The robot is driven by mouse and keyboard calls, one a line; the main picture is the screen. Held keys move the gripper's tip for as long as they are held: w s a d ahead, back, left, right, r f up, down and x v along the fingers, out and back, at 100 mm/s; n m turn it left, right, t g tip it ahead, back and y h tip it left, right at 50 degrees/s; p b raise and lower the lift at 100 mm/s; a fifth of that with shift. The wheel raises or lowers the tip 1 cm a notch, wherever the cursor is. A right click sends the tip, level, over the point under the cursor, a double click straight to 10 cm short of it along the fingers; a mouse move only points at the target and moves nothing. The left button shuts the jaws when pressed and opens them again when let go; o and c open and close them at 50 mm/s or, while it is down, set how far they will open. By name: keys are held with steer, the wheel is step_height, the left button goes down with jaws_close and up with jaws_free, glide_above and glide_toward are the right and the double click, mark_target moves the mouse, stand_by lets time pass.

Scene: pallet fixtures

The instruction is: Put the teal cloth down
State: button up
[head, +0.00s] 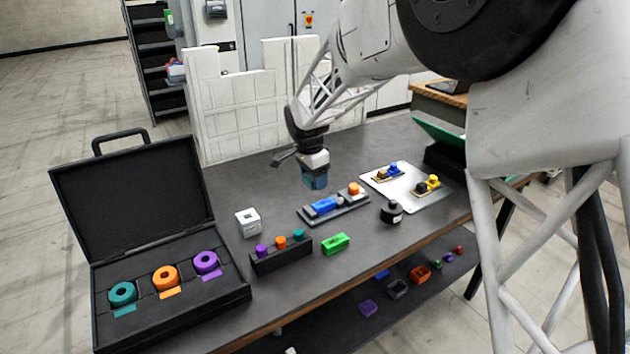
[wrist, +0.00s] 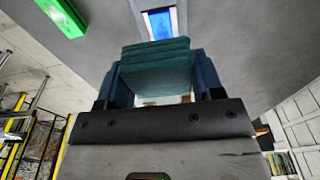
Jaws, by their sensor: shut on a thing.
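The teal cloth (wrist: 155,72) is a folded, layered pad held between the two blue fingers of my gripper (wrist: 158,85) in the wrist view. In the head view my gripper (head: 315,180) is above the dark table (head: 230,190), behind the grey fixture. The cloth shows there only as a small dark teal patch between the fingers. My gripper is shut on the cloth. It appears held above the table, with no contact visible.
A grey fixture (head: 345,208) with blue and orange parts is just in front. A white cube (head: 248,222), a green block (head: 335,243), a peg rack (head: 282,257), a black round weight (head: 391,212) and a silver tray (head: 418,196) surround it. An open black case (head: 225,296) stands left.

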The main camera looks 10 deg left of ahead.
steer(key=shift+a, duration=0.1)
glide_above(282, 219)
steer(key=shift+a+f, duration=0.15)
steer(key=shift+f, duration=0.55)
steer(key=shift+f, duration=0.15)
steer(key=shift+f, duration=2.35)
steer(key=shift+f, duration=2.5)
steer(key=shift+f, duration=0.35)
